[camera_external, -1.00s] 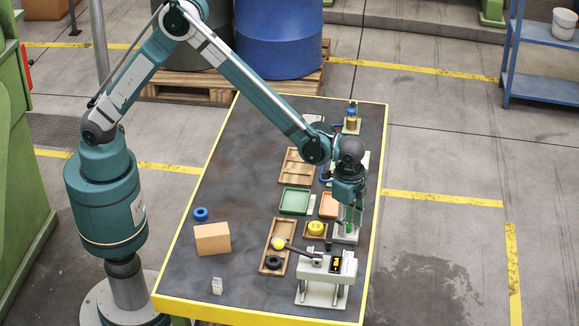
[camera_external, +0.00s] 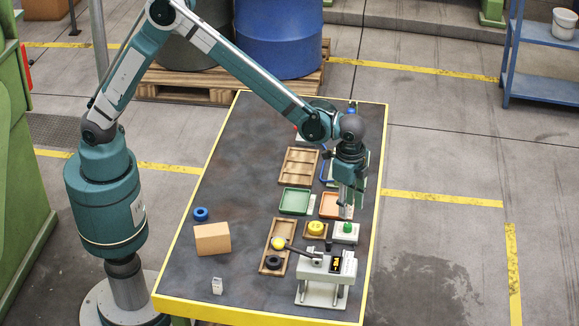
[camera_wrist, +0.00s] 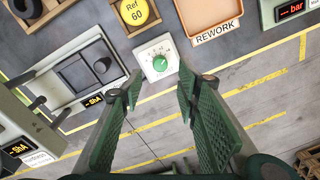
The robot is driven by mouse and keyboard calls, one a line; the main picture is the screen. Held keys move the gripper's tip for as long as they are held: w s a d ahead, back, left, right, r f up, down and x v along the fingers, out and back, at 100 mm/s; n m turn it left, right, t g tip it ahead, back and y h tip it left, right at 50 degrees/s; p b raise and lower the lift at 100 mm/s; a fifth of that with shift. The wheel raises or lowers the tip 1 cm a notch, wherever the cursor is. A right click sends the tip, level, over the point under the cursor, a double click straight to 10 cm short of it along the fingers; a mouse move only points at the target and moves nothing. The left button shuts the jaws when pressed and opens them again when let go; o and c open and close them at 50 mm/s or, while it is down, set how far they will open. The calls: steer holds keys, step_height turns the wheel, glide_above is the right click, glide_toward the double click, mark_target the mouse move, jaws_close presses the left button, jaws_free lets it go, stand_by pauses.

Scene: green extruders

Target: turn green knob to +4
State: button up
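The green knob (camera_external: 347,227) stands on a small white box (camera_external: 345,239) near the right edge of the table. In the wrist view the green knob (camera_wrist: 160,63) sits at the centre of a white dial plate (camera_wrist: 150,52) with small markings too small to read, so its setting cannot be told. My gripper (camera_external: 348,205) is above the knob, pointing down. In the wrist view my gripper (camera_wrist: 157,86) has its two green fingers spread wide, with nothing between them. The knob lies just beyond the fingertips, apart from them.
A white press-like fixture with a lever (camera_external: 325,278) stands in front of the knob box. A yellow round piece (camera_external: 316,228) sits in a wooden tray to the left. The orange REWORK tray (camera_wrist: 210,18) is beside the dial. A cardboard-coloured block (camera_external: 212,239) stands at left.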

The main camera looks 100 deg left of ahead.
steer(key=shift+d+r, duration=0.1)
steer(key=shift+r, duration=1.95)
steer(key=s+a+r+n+t, duration=0.1)
steer(key=s+a+r+t, duration=0.15)
steer(key=s+r, duration=0.7)
steer(key=s+a+r+n+t, duration=0.1)
steer(key=s+a+r, duration=0.3)
steer(key=s+r, duration=0.55)
steer(key=s+a+f+n+t, duration=0.1)
steer(key=s+f, duration=0.1)
steer(key=s, duration=1.2)
steer(key=s+a+f+n+t, duration=0.2)
steer(key=s, duration=1.1)
steer(key=shift+s+a+f+h, duration=0.3)
steer(key=shift+s+f, duration=0.05)
steer(key=shift+s, duration=0.05)
